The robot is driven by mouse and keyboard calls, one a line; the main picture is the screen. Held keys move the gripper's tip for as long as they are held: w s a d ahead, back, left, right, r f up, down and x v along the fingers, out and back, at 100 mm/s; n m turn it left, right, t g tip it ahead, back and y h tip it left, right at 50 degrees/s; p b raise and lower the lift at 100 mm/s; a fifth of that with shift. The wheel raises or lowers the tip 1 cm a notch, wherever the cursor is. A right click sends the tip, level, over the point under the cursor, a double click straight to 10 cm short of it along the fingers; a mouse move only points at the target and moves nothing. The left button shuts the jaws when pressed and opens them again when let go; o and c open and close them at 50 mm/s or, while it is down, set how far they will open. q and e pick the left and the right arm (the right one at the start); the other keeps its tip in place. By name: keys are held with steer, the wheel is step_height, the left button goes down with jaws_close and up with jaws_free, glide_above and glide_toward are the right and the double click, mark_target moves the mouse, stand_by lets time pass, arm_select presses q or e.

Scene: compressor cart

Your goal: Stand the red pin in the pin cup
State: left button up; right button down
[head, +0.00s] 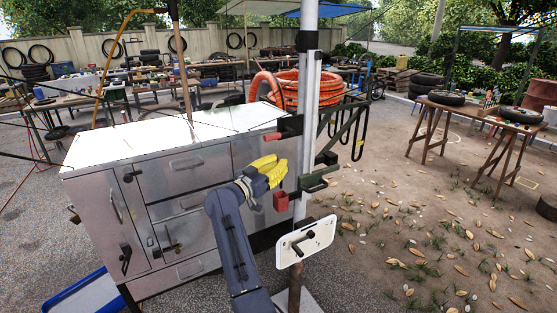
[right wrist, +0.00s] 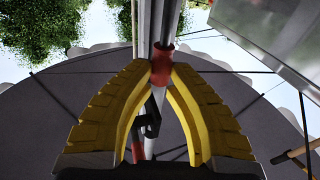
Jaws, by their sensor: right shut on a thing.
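My right gripper (head: 280,170), with yellow fingers, is beside the pale upright post, in front of the metal cabinet. In the right wrist view its fingertips (right wrist: 160,68) are closed around a red piece (right wrist: 161,68), which I take to be the red pin. The fingers hide the held piece in the head view. A square red holder (head: 281,202), perhaps the pin cup, is on the post just below the fingers. A red horizontal handle (head: 273,136) sticks out from the post above them. My left gripper is not in view.
The metal cabinet (head: 190,165) stands close on the left. A white plate with a black handle (head: 306,242) is low on the post (head: 309,80). Green brackets (head: 316,180) project to the right. An orange hose coil (head: 285,92) is behind.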

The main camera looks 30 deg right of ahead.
steer(key=shift+f, duration=2.95)
steer(key=c, duration=1.3)
jaws_free()
steer(key=shift+a, duration=0.1)
